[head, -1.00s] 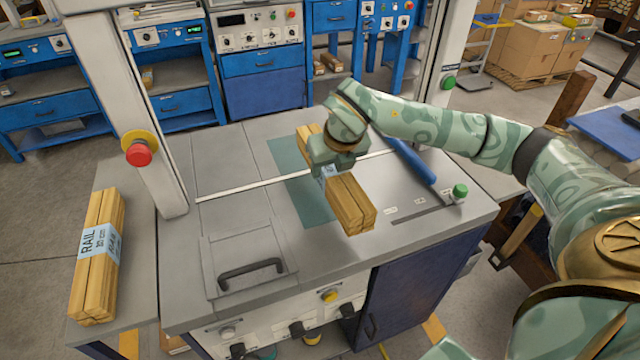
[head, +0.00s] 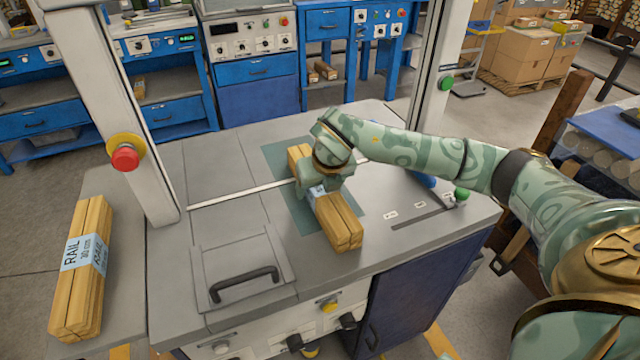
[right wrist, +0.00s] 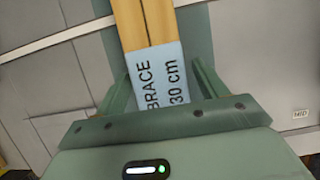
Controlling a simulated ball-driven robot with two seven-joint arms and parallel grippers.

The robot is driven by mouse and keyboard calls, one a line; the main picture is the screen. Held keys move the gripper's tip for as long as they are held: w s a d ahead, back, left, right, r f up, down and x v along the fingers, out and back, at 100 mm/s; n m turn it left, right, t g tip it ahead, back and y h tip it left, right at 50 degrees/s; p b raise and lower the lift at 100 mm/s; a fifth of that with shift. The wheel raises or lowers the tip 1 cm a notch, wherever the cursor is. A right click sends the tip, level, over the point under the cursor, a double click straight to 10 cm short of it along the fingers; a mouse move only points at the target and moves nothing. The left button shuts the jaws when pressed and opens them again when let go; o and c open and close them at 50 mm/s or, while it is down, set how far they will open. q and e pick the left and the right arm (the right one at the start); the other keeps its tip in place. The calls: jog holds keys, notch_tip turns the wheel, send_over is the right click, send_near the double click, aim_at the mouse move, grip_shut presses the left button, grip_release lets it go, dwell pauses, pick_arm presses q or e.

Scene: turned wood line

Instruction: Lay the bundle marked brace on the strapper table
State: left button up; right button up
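The brace bundle (head: 338,222) is several pale wooden bars held by a light blue band. In the right wrist view its label (right wrist: 163,78) reads BRACE 30 cm. The bundle lies over the dark green mat area (head: 308,218) on the grey strapper table (head: 225,225), at or very near the surface. My right gripper (head: 318,190) is over the bundle's middle. In the right wrist view its fingers (right wrist: 162,85) stand one on each side of the label, close against its edges, apparently gripping. My left gripper is out of view.
A RAIL bundle (head: 82,268) lies on the side shelf at left. A black-handled hatch (head: 245,285) is at the table's front. White posts with a red button (head: 125,158) and a green button (head: 446,84) flank the table. Blue workbenches (head: 250,75) stand behind.

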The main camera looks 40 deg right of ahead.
pick_arm(q)
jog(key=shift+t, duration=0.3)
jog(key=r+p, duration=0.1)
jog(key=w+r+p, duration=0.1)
jog(key=p, duration=0.1)
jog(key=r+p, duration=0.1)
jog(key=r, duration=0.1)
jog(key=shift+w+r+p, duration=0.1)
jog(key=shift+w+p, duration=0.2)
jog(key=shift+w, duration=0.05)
pick_arm(e)
jog(key=v, duration=1.2)
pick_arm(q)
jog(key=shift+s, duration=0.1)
pick_arm(e)
jog(key=shift+s, duration=0.15)
